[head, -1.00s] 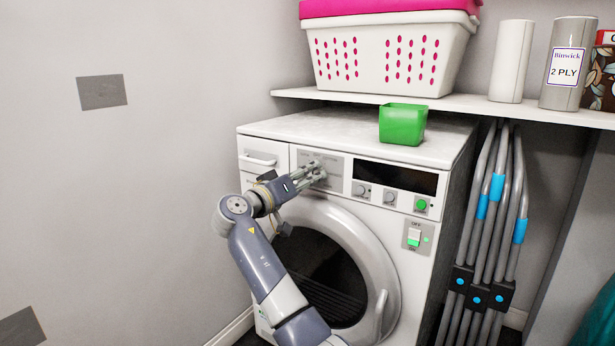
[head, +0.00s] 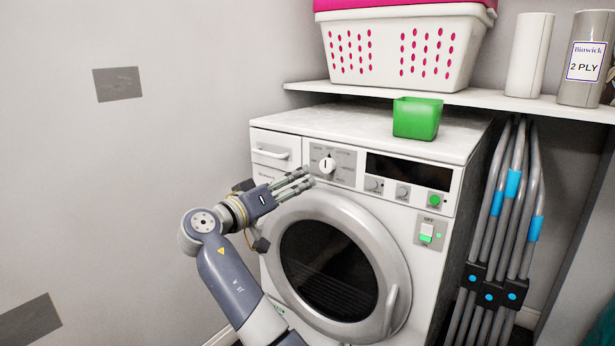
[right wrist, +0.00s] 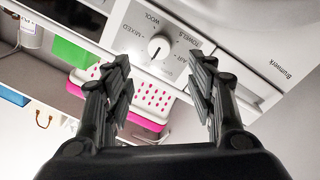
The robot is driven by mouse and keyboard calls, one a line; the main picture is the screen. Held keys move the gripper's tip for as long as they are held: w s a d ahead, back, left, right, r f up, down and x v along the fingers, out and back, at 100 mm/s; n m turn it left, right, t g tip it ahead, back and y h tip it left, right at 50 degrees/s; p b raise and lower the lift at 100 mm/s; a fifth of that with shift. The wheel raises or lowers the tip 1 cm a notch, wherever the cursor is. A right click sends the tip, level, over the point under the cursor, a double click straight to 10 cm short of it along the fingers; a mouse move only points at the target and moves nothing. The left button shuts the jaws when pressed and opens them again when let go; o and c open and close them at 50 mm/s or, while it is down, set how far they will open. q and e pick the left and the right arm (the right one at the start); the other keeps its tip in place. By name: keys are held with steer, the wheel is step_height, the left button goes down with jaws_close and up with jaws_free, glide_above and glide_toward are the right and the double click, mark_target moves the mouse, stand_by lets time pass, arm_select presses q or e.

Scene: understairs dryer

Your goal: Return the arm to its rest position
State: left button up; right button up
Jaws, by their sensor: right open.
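My right gripper (head: 303,179) is open and empty in front of the upper left of the white dryer (head: 285,212). My right arm rises from the bottom of the head view, in front of the dryer's left side. My left gripper is not in view.
The dryer's round door (head: 393,255) is closed. A green box (head: 416,118) stands on the dryer top. A shelf (head: 500,101) above holds a white and pink basket (head: 400,50) and paper rolls (head: 530,55). A folded rack (head: 508,215) stands at right.

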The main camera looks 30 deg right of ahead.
steer(key=shift+v, duration=1.05)
